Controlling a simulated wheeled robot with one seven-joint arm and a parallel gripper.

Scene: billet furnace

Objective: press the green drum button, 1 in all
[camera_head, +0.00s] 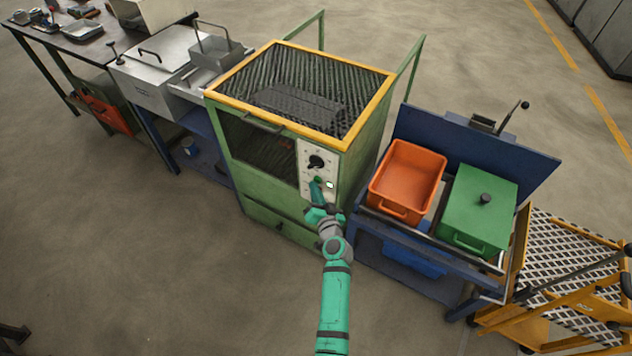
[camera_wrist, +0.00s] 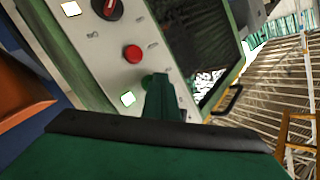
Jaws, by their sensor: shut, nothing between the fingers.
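The green drum button (camera_wrist: 147,80) shows in the wrist view on the white control panel (camera_wrist: 95,42), just below the red button (camera_wrist: 133,54). The fingertips of my gripper (camera_wrist: 162,84) are shut and empty, and overlap the green button's edge. I cannot tell whether they touch it or press it in. In the head view my gripper (camera_head: 316,186) is at the panel (camera_head: 306,150) on the front right of the green furnace (camera_head: 268,190), below the black knob (camera_head: 317,162). There it hides the green button.
A lit lamp (camera_wrist: 128,98) sits beside the green button, and another (camera_wrist: 70,8) near the dial (camera_wrist: 107,8). Right of the furnace, a blue bench holds an orange bin (camera_head: 405,178) and a green lidded box (camera_head: 480,210). Open floor lies in front.

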